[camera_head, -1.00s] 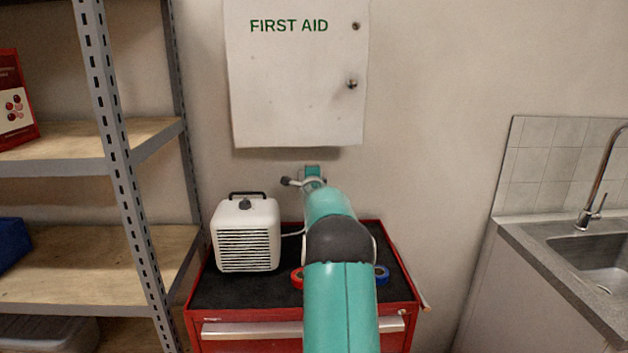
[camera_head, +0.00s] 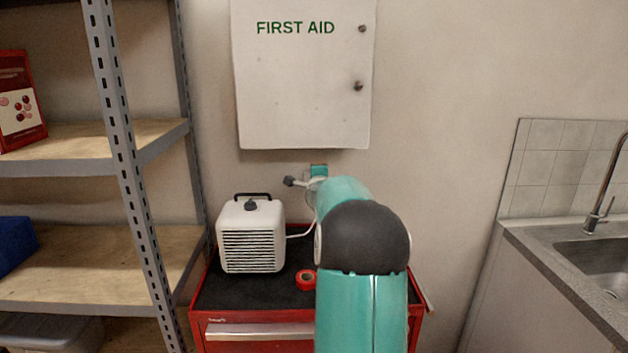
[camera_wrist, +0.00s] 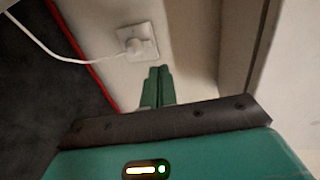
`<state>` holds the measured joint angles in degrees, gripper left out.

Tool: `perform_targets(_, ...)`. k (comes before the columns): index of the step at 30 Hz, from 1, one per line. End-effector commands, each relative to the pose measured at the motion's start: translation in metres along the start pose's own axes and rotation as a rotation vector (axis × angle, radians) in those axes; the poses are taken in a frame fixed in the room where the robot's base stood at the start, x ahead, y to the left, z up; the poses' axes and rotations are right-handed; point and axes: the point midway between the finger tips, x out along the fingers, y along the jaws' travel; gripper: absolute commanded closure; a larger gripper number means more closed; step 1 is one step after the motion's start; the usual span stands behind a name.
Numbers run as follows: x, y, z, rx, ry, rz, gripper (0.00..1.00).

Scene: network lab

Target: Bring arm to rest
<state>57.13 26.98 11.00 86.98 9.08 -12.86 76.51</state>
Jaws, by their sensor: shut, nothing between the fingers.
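My teal arm (camera_head: 362,300) reaches forward from the bottom of the head view, over the right part of the red tool cart (camera_head: 265,331). Its dark elbow joint (camera_head: 365,237) hides part of the cart top. My gripper (camera_wrist: 159,72) shows in the wrist view as two green fingers pressed together, with nothing between them. It points toward the wall, near a white wall socket (camera_wrist: 150,50) with a plug in it. I cannot tell whether it is close enough to touch. In the head view the fingers are not clearly seen.
A white heater (camera_head: 252,236) and a roll of red tape (camera_head: 306,280) sit on the cart. The heater's cable runs behind my arm. A first aid cabinet (camera_head: 305,95) hangs above. Metal shelves (camera_head: 125,180) stand left, a sink counter (camera_head: 560,262) right.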

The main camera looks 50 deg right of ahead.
Motion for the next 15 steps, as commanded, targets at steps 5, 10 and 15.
perform_targets(5, 0.000, 0.000, 0.000, 0.000, 0.000, 0.000, 1.00)
perform_targets(10, -0.001, -0.001, 0.002, -0.003, -0.002, 0.001, 1.00)
perform_targets(15, -0.024, -0.006, 0.043, -0.097, -0.062, 0.037, 1.00)
